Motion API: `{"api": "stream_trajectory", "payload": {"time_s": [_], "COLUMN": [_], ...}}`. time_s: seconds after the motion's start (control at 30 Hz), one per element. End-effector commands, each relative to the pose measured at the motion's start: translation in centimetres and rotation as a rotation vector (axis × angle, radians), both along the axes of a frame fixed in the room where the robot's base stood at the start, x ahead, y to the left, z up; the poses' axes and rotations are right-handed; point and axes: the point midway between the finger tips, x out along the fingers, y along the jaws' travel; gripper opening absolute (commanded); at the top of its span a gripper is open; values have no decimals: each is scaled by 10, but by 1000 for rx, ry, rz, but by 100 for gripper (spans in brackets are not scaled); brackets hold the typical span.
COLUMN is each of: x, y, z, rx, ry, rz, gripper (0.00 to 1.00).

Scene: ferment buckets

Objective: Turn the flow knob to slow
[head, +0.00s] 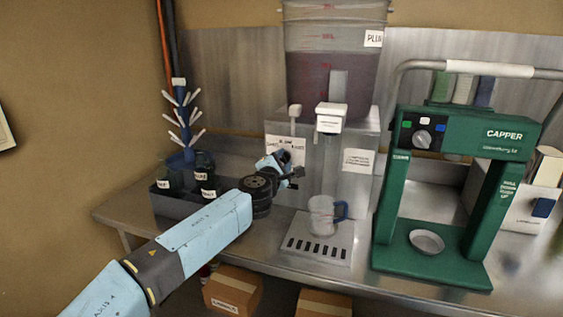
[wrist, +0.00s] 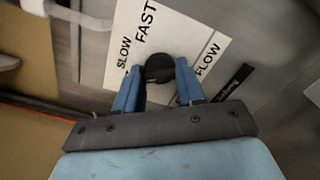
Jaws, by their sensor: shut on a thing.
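The flow knob (wrist: 159,68) is a small dark round knob in the wrist view. It sits on a white label (wrist: 190,28) with the words SLOW, FAST and FLOW, on a grey metal panel. My gripper (wrist: 158,72) has its two blue fingers on either side of the knob, shut on it. Where the knob points cannot be told. In the head view my gripper (head: 293,172) is at the front of the metal stand (head: 332,178), just below the label (head: 287,150). There the gripper hides the knob.
A bucket of dark liquid (head: 330,55) stands on top of the stand. A clear jug with a blue handle (head: 322,215) is on the slotted drip tray (head: 317,245). A green capper (head: 480,135) stands right. A bottle crate (head: 165,205) and blue drying tree (head: 183,125) are left.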

Motion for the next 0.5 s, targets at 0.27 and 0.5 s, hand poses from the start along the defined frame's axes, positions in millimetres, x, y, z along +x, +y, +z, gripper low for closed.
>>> {"api": "stream_trajectory", "payload": {"time_s": [0.27, 0.5], "x": [0, -1], "y": [-2, -3], "z": [-3, -4], "rx": [222, 383], "ry": [-77, -135], "rz": [-4, -5], "gripper": [8, 8]}}
